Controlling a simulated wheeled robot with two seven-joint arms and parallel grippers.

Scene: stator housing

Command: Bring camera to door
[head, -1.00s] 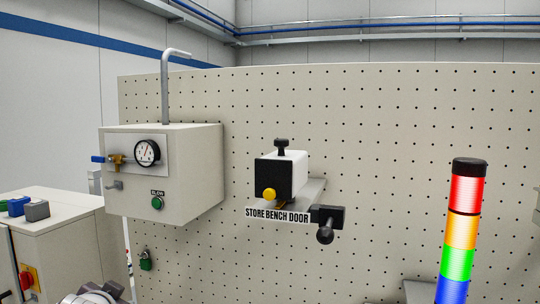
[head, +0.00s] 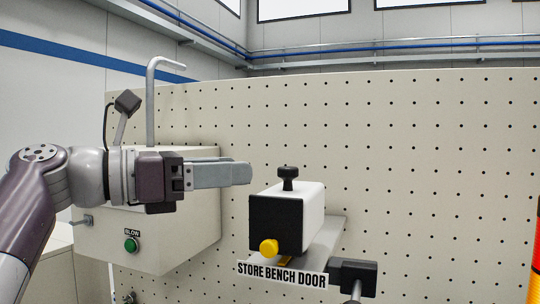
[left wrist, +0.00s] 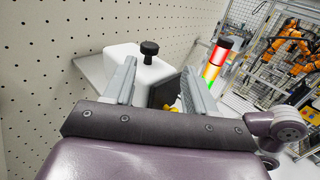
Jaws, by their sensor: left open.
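The camera (head: 311,207) is a white box with a black front, a yellow knob and a black knob on top. It sits on a grey shelf on the pegboard, behind the label "STORE BENCH DOOR" (head: 282,275). My left gripper (head: 249,173) is left of the camera and a little above it, apart from it in the head view. In the left wrist view the gripper (left wrist: 160,75) is open, with the white camera body (left wrist: 148,68) and its black top knob showing beyond and between the fingers. My right gripper is not in view.
A beige box (head: 180,240) with a green "BLOW" button and a bent grey pipe (head: 151,105) stands behind my left arm. A black clamp handle (head: 352,275) is right of the label. A signal tower (head: 534,255) is at the right edge. The pegboard (head: 430,180) is otherwise clear.

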